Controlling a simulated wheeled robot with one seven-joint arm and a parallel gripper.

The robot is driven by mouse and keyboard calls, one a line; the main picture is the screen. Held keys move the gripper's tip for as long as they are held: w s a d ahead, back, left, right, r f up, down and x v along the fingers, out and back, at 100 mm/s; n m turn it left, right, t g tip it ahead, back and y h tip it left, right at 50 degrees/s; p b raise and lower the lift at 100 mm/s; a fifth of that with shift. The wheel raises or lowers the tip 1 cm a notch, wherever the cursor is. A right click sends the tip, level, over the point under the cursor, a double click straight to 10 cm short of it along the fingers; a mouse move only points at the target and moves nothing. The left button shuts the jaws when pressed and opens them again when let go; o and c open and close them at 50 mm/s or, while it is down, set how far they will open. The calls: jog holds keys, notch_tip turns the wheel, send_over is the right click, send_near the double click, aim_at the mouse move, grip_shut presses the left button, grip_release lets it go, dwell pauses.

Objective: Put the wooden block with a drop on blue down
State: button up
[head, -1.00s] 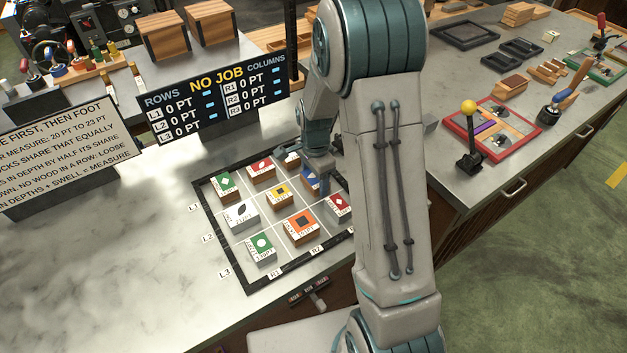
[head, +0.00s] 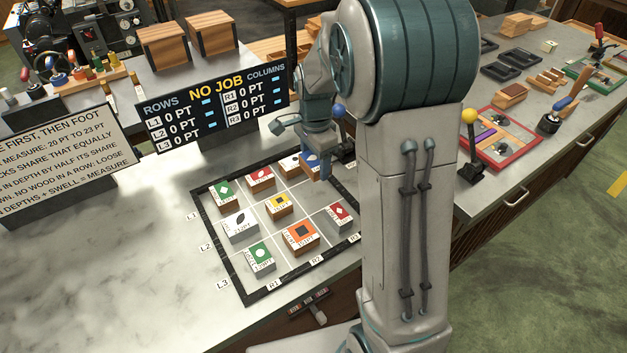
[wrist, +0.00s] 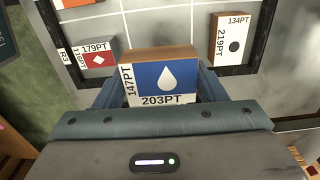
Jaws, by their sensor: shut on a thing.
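The wooden block with a white drop on a blue top (wrist: 165,76) is between the jaws of my gripper (wrist: 160,100), marked 203PT and 147PT. In the head view my gripper (head: 318,148) is shut on this block (head: 312,163), at the far right part of the framed grid (head: 237,283). The block looks held above the grid; the arm hides part of that area, so its exact gap cannot be told.
Other grid blocks include a green diamond (head: 224,192), a yellow one (head: 278,205), an orange one (head: 300,236) and a green circle one (head: 261,256). A scoreboard (head: 213,106) stands behind the grid. A blue-knobbed lever (head: 338,111) stands close behind my gripper.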

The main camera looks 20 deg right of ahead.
aim_at(315, 194)
jog(key=shift+r+m, duration=0.3)
jog(key=shift+m, duration=0.5)
jog(key=m, duration=0.6)
jog(key=shift+m, duration=0.3)
jog(key=m, duration=0.4)
jog(key=shift+m, duration=0.4)
jog(key=m, duration=0.4)
jog(key=shift+m, duration=0.3)
notch_tip(315, 194, down, 10)
jog(key=shift+r+p, duration=0.15)
jog(key=shift+p, duration=0.15)
jog(key=shift+f, duration=0.2)
jog(key=o, duration=0.7)
